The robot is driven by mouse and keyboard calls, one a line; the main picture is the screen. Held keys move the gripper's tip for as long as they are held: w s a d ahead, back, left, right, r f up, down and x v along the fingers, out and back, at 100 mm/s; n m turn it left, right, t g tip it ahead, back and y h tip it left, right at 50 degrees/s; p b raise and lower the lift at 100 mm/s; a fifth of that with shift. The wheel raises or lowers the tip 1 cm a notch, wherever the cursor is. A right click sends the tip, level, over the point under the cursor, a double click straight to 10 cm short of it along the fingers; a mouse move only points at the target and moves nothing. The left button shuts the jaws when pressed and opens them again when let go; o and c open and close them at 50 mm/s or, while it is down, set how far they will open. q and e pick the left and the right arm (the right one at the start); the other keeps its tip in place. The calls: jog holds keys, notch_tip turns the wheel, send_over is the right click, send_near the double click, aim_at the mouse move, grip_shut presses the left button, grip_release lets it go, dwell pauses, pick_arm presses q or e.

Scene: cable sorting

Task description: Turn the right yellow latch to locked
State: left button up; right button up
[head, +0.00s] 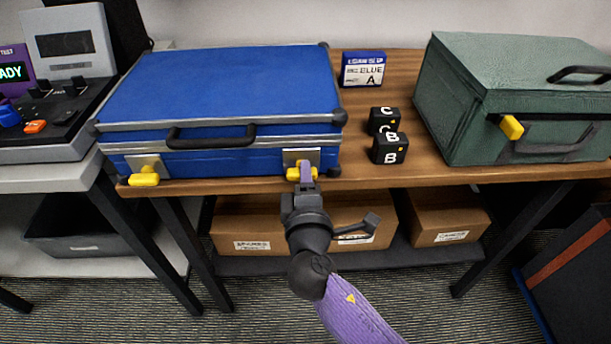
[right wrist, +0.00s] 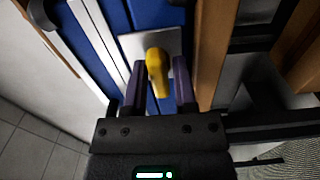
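The blue case (head: 235,85) lies closed on the wooden table, with its black handle facing me. Its right yellow latch (head: 293,174) sits on a metal plate at the front right, partly hidden by my right gripper (head: 306,170). In the right wrist view the yellow latch (right wrist: 158,68) is between the two purple fingers of my right gripper (right wrist: 160,70). Narrow gaps show beside the latch, so the fingers look open around it; contact is unclear. The left yellow latch (head: 145,176) sits at the case's front left. My left gripper is out of view.
Black cubes marked C (head: 383,120) and B (head: 390,149) stand right of the case, with a blue and white label sign (head: 363,69) behind. A green case (head: 510,90) with a yellow latch is farther right. Cardboard boxes (head: 250,225) sit on the shelf below.

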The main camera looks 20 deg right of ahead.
jog(key=shift+o, duration=1.2)
pick_arm(q)
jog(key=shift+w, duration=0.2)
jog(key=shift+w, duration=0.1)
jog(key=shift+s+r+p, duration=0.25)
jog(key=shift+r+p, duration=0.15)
jog(key=shift+p, duration=0.1)
pick_arm(e)
jog(key=v, duration=1)
